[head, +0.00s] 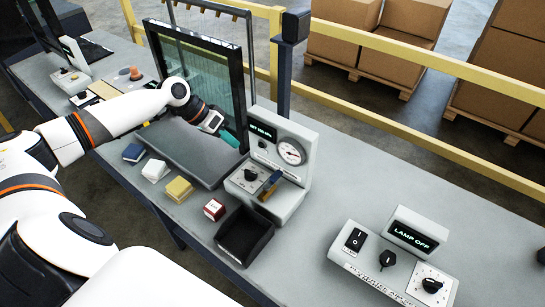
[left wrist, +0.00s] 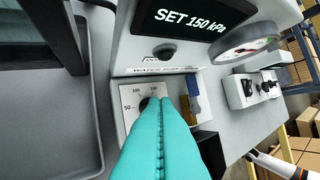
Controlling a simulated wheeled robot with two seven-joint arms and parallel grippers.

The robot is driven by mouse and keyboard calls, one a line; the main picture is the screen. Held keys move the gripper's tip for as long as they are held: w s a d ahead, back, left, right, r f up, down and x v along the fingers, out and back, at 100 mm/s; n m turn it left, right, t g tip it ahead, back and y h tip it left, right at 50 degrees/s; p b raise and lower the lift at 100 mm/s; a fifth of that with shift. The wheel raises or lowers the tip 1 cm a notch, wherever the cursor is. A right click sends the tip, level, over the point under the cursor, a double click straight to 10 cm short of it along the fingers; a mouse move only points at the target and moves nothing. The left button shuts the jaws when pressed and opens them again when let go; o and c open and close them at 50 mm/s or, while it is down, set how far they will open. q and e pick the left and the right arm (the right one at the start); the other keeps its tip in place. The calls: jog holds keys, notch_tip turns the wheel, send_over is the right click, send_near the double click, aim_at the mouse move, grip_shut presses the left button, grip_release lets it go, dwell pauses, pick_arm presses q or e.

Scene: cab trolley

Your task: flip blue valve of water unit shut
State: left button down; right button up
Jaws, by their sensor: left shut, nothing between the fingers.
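The water unit (head: 297,133) is a pale box with a gauge and a display that reads SET 150 kPa in the left wrist view (left wrist: 200,20). Its blue valve lever (head: 273,181) sits on a brass body at the front right of the unit. In the left wrist view the blue lever (left wrist: 194,91) is right of the dial, roughly in line with the brass body (left wrist: 187,110). My left gripper (head: 229,139) has teal fingers, shut and empty. In the left wrist view the fingertips (left wrist: 157,100) overlap the dial, left of the lever; contact cannot be told. My right gripper is out of view.
A dark-framed glass panel (head: 239,75) stands left of the unit. A black bin (head: 245,235) and several small blocks, including a red-and-white one (head: 214,209), sit in front. A lamp control box (head: 395,258) is at the right. The bench between is clear.

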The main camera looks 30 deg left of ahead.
aim_at(273, 180)
pick_arm(q)
jog(key=x, duration=0.3)
jog(key=p+x, duration=0.1)
jog(key=x, duration=0.1)
jog(key=p+x, duration=0.1)
jog(key=x, duration=0.2)
jog(key=shift+s+d+f, duration=0.15)
jog(key=shift+d+f, duration=0.1)
jog(key=shift+d, duration=0.1)
jog(key=d+p, duration=0.2)
jog(key=d, duration=0.1)
jog(key=shift+d+f, duration=0.15)
jog(key=shift+f, duration=0.15)
jog(key=shift+s+d+f+p, duration=0.1)
jog(key=shift+d+p, duration=0.2)
jog(key=shift+d, duration=0.2)
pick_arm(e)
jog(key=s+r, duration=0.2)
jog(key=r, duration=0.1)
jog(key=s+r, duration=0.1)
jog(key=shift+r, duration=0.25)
pick_arm(q)
jog(key=shift+w+d, duration=0.3)
jog(key=shift+d, duration=0.05)
